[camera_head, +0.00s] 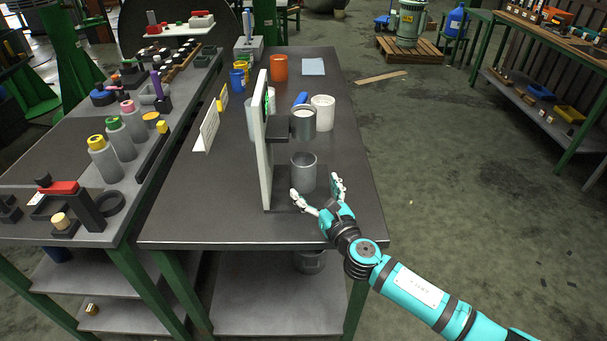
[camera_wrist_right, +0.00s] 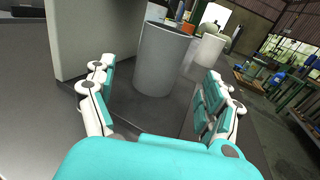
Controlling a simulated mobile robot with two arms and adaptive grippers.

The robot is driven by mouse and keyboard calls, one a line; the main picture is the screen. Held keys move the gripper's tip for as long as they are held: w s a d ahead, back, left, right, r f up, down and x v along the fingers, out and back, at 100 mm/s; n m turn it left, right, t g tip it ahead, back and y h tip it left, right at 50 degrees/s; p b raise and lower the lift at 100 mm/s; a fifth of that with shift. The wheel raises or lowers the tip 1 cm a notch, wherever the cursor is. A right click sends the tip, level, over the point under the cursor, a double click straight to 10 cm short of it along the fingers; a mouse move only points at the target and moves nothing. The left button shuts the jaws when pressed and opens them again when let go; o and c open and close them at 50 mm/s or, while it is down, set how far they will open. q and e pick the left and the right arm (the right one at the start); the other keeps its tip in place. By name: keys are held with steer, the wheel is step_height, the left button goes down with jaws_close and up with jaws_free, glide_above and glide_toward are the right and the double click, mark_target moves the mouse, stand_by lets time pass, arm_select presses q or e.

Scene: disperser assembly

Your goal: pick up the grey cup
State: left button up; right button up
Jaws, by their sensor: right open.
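A grey cup (camera_head: 303,172) stands upright on the dark table, just right of a thin white upright panel (camera_head: 264,140). My right gripper (camera_head: 317,193) is open at the near side of the cup. In the right wrist view the cup (camera_wrist_right: 161,60) stands ahead of the spread fingers of my right gripper (camera_wrist_right: 152,88), with nothing between them. A second grey cup-like vessel (camera_head: 302,125) shows above and behind it, beside a dark bracket (camera_head: 277,127) on the panel. My left gripper is not in view.
A white sign (camera_head: 207,126) is left of the panel. The table's right edge is close to my gripper. Its front left area is clear.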

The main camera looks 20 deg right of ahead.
mark_target(309, 179)
steer(key=shift+w+a, duration=0.2)
steer(key=shift+w, duration=1.15)
steer(key=shift+w+a, duration=0.15)
steer(key=shift+w, duration=1.2)
steer(key=c, duration=1.2)
steer(key=shift+c, duration=1)
steer(key=shift+r, duration=0.1)
